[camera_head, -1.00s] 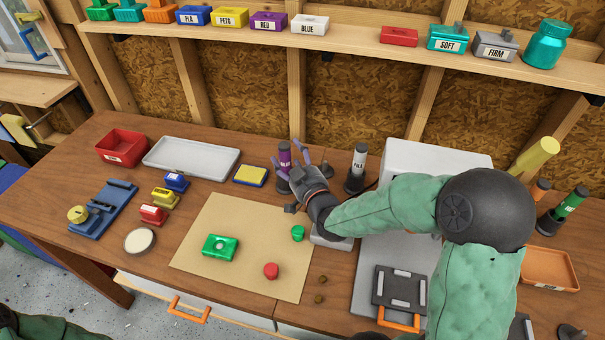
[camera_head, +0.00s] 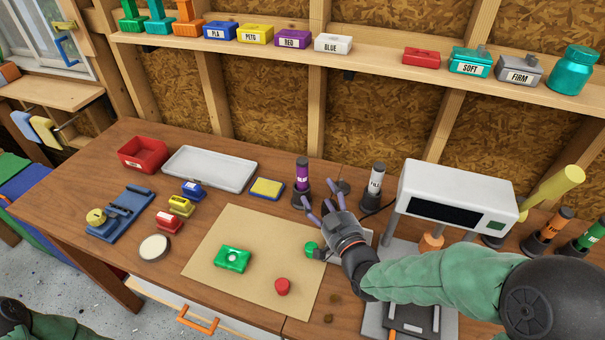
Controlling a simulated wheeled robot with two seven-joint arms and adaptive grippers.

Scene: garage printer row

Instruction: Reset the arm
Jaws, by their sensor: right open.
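My right arm comes in from the right in a green sleeve. My right gripper (camera_head: 325,208) is open and empty, its purple-tipped fingers pointing up and away over the back of the bench. It is just in front of the purple tube (camera_head: 302,180) in its black holder, and I cannot tell the exact gap. A small green piece (camera_head: 311,248) is beside the gripper's wrist, at the mat's right edge. My left gripper is not in view; only a bit of dark green sleeve shows at the bottom left corner.
The tan mat (camera_head: 233,222) bears a green block (camera_head: 233,259) and a red piece (camera_head: 282,286). A white printer (camera_head: 457,190) stands at right behind my forearm. A white tray (camera_head: 209,168), red bin (camera_head: 143,153) and blue fixture (camera_head: 122,214) are at left. A shelf (camera_head: 370,65) runs above.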

